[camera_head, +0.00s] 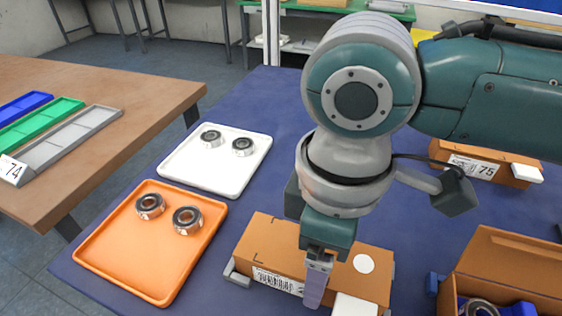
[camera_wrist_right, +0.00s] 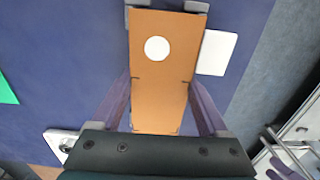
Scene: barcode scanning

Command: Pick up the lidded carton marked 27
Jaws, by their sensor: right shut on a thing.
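A closed brown carton (camera_head: 270,245) lies on the blue table in front of me, with a white round spot on its lid and a barcode label on its near side. Its number is hidden or too small to read. My right gripper (camera_head: 322,265) is over its middle, one finger against the near side. In the right wrist view the carton (camera_wrist_right: 163,85) is between the two fingers of the right gripper (camera_wrist_right: 163,107), which is shut on it. I cannot tell whether it is lifted. My left gripper is not in view.
A carton marked 75 (camera_head: 485,166) is at the back right. An open carton (camera_head: 510,257) with a bearing stands at the front right. An orange tray (camera_head: 140,260) and a white tray (camera_head: 215,179) hold bearings. A wooden table (camera_head: 120,80) at left carries coloured bins.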

